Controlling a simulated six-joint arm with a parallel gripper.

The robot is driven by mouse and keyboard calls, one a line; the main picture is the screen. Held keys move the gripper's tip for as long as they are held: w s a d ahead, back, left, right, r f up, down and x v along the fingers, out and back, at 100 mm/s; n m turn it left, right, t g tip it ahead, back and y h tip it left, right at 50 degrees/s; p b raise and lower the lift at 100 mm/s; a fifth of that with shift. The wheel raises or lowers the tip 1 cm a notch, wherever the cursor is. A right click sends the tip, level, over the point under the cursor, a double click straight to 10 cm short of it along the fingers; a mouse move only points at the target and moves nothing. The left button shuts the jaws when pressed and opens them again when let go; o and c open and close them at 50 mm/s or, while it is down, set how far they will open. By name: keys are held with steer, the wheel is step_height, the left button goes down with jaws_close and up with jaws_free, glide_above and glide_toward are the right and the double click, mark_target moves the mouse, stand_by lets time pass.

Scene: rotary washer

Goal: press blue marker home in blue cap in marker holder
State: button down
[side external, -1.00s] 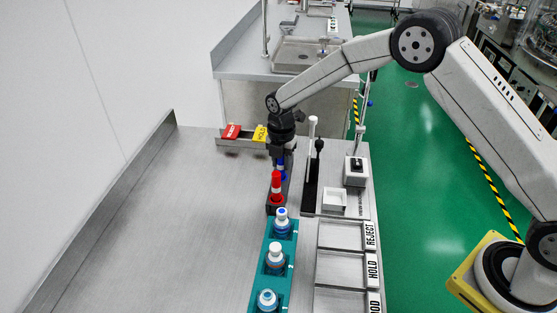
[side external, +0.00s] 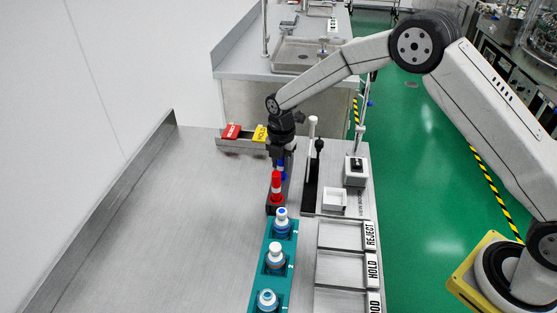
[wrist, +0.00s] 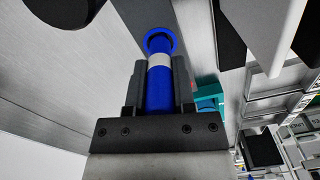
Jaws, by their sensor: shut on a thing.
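The blue marker (wrist: 158,88), with a white band, stands between my gripper's fingers (wrist: 160,80), which are shut on it. Its far end meets the blue cap (wrist: 160,38), seen as a blue ring in the dark marker holder. I cannot tell how deep the marker sits in the cap. In the side view the blue marker (side external: 281,172) is upright under my gripper (side external: 282,160), mostly hidden behind the red marker (side external: 276,186). The marker holder (side external: 270,209) is a dark block with the red marker standing at its near end.
A teal rack (side external: 258,258) with several white-capped bottles lies in front of the holder. A dark stand with a white post (side external: 312,145) is close on the right. REJECT and HOLD trays (side external: 340,235) are at right front. The table's left side is clear.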

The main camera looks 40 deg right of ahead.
steer(key=shift+c, duration=1.8)
jaws_free()
steer(key=shift+r, duration=0.1)
steer(key=shift+r, duration=3.8)
steer(key=shift+s+d, duration=0.1)
steer(key=s+d+m+t, duration=0.1)
steer(key=s+d+m, duration=0.3)
steer(key=s+m, duration=0.8)
steer(key=s+d+r+m+t, duration=0.1)
steer(key=s+d+m, duration=0.2)
steer(key=s+m, duration=0.9)
steer(key=shift+s+d+t, duration=0.3)
steer(key=shift+s+d, duration=0.05)
steer(key=shift+s, duration=0.25)
